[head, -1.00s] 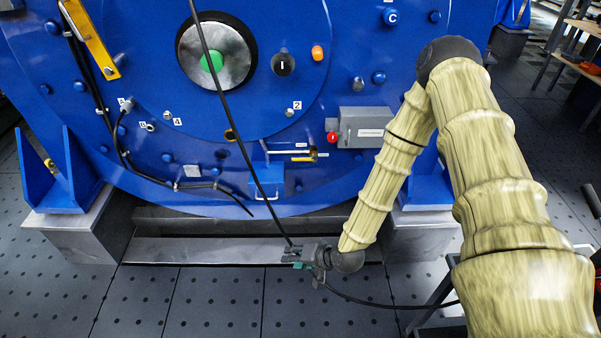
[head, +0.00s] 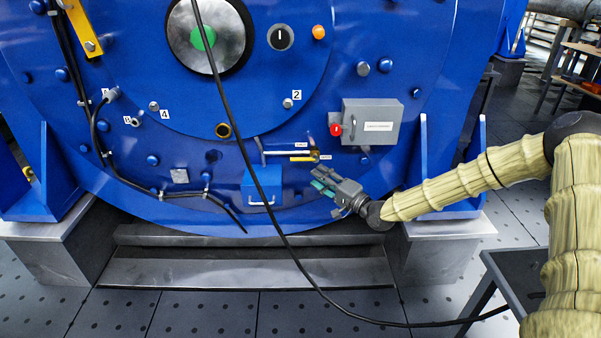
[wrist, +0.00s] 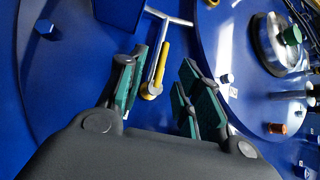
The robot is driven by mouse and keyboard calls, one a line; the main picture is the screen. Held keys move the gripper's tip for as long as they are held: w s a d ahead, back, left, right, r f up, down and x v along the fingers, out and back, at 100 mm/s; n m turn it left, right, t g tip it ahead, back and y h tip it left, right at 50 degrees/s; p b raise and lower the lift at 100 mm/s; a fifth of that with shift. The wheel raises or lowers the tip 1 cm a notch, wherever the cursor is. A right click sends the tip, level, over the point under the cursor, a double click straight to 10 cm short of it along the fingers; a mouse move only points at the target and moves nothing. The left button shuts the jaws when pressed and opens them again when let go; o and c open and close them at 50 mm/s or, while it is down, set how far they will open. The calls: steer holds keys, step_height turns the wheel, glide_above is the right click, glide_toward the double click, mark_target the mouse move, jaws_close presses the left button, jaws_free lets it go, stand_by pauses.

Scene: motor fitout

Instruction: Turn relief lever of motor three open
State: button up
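The relief lever is a short yellow handle (head: 302,159) on a brass valve (head: 315,154), low on the blue motor face, lying roughly level in the head view. In the wrist view the yellow lever (wrist: 161,63) shows beyond the fingers, with its round brass pivot at its lower end. My gripper (head: 317,181) is just below and right of the valve in the head view. In the wrist view my gripper (wrist: 157,82) is open, its green-padded fingers apart. The lever appears in the gap between them; I see no contact. The small labels by the valve are unreadable.
A silver T-shaped bar (head: 280,153) runs just above the lever. A grey box (head: 372,124) with a red knob is to the upper right, and a blue box (head: 262,187) with a handle to the lower left. A black cable (head: 262,205) hangs across the front.

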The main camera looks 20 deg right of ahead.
mark_target(301, 159)
steer(key=shift+t, duration=0.3)
steer(key=shift+w+d+r+b+x, duration=0.15)
steer(key=shift+b+x, duration=0.55)
steer(key=shift+x, duration=1.05)
steer(key=shift+w+d+b+x, duration=0.2)
steer(key=shift+b+x, duration=0.45)
steer(key=shift+x, duration=1.15)
steer(key=shift+s+d+r+b+x, duration=0.2)
steer(key=shift+b+x, duration=0.5)
steer(key=shift+x, duration=1.05)
steer(key=shift+w+f, duration=0.15)
jaws_close()
